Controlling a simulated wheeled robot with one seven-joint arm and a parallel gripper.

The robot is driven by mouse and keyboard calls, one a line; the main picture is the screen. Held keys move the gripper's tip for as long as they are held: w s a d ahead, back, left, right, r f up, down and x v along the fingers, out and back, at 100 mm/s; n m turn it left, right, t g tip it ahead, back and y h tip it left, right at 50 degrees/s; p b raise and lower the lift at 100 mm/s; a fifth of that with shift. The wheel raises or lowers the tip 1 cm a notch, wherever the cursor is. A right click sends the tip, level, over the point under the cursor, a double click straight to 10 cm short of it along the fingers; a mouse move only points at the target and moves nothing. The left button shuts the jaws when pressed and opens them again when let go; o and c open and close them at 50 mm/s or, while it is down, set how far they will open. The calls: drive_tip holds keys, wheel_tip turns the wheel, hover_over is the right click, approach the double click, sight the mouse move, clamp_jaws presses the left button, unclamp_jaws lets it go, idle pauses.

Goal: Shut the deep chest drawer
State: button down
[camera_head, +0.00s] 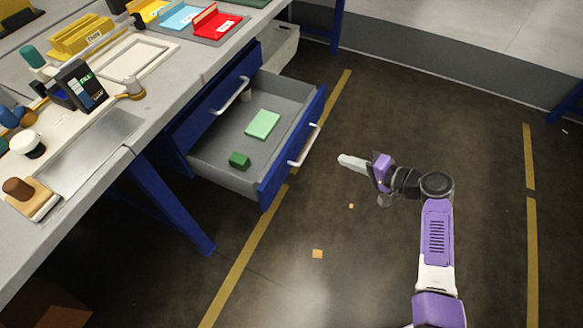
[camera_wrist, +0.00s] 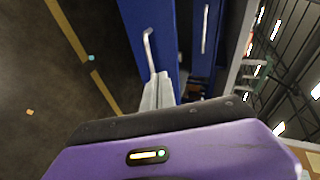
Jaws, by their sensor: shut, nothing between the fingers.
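The deep chest drawer (camera_head: 265,199) stands pulled out from the blue chest under the bench in the head view. It has a grey inside, a blue front and a white bar handle (camera_head: 305,146). A light green flat block (camera_head: 263,125), a dark green block (camera_head: 239,160) and a small pale item at the back lie in it. My gripper (camera_head: 343,160) is shut and empty, to the right of the drawer front and apart from it. In the wrist view its fingers (camera_wrist: 158,90) point toward the blue drawer front (camera_wrist: 152,22) and its handle (camera_wrist: 149,50).
A closed upper drawer with a white handle (camera_head: 230,96) sits above. The grey bench (camera_head: 100,135) carries trays, boxes and small parts. A blue bench leg (camera_head: 172,205) stands left of the drawer. The floor on the right is open, with small orange scraps (camera_head: 317,254).

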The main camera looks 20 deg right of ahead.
drive_tip(key=s+a+g+y, duration=0.1)
drive_tip(key=s+a+y, duration=0.2)
drive_tip(key=a, duration=0.2)
drive_tip(key=n+b, duration=0.1)
drive_tip(key=b, duration=0.1)
approach(281, 163)
drive_tip(key=shift+y, duration=0.3)
drive_tip(key=x, duration=0.6)
drive_tip(key=shift+w+d+f, duration=0.1)
drive_tip(key=shift+d+f, duration=0.15)
drive_tip(key=shift+f, duration=0.05)
drive_tip(key=shift+w+a, duration=0.2)
drive_tip(key=shift+w, duration=0.05)
drive_tip(key=shift+a, duration=0.1)
drive_tip(key=w+a+b, duration=1.1)
drive_tip(key=w+a, duration=0.4)
drive_tip(key=shift+w+f, duration=0.1)
drive_tip(key=shift+f, duration=0.05)
drive_tip(key=shift+w+a+r+g+b, duration=0.2)
drive_tip(key=shift+w+a+g+b, duration=0.1)
drive_tip(key=shift+w+a+b, duration=0.3)
